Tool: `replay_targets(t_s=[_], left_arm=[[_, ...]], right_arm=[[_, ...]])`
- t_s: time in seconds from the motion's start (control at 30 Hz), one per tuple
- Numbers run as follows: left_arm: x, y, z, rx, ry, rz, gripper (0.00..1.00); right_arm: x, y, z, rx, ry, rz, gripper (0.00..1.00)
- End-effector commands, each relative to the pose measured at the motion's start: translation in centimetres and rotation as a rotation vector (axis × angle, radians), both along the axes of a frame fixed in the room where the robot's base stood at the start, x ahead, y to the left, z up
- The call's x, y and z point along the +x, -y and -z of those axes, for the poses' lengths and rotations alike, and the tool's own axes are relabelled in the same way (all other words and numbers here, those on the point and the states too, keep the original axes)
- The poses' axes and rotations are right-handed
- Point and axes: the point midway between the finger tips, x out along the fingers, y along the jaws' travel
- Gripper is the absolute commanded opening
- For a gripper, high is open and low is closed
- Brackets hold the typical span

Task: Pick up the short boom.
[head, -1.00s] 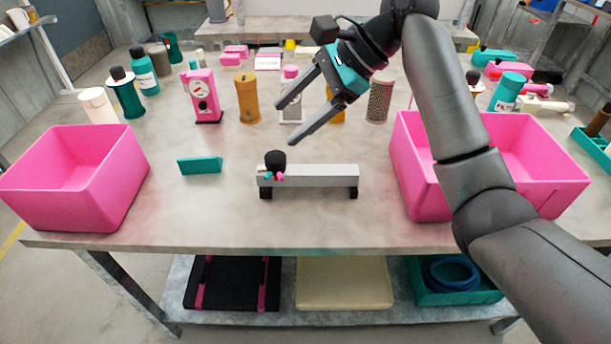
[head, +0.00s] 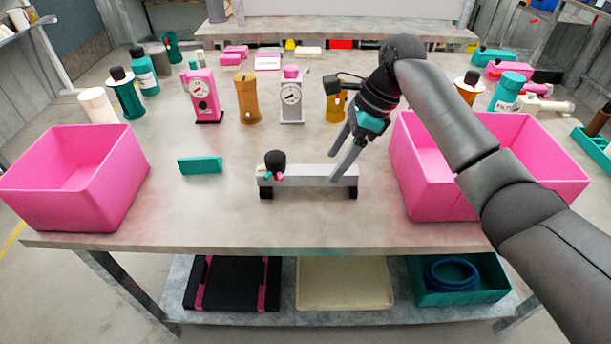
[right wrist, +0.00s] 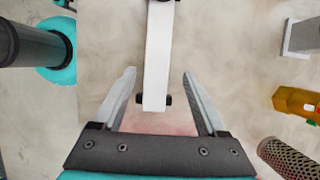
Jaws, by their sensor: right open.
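The short boom appears to be the light grey bar (head: 310,175), which stands level on two black feet on the table. It has a black knob and small pink and teal parts at its left end. My right gripper (head: 336,168) is open over the bar's right end, pointing down. In the right wrist view the pale bar (right wrist: 157,60) lies between the two spread fingers, with a clear gap on each side. I cannot tell how far the fingertips reach down beside it. My left gripper is not in view.
Pink bins stand at the left (head: 75,185) and right (head: 445,195), the right one close to my right arm. A teal block (head: 200,165) lies left of the bar. Gauges (head: 203,95) and several cylinders stand behind. The table in front of the bar is clear.

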Motion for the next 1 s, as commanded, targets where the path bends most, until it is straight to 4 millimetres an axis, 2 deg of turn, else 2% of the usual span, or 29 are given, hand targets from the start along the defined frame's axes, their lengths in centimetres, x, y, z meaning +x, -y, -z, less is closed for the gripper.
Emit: replay_targets(t_s=[0.2,0.3,0.6,1.0], left_arm=[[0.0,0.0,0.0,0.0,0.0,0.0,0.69],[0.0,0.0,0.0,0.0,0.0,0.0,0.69],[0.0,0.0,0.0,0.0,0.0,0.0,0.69],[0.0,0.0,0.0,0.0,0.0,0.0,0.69]], right_arm=[[-0.6,-1.1,3.2,0.0,-0.004,-0.001,0.75],[-0.5,-1.5,4.1,0.0,-0.003,-0.001,0.75],[-0.5,-1.7,4.5,0.001,-0.001,-0.001,0.74],[-0.5,-1.6,4.4,0.0,-0.001,-0.001,0.29]])
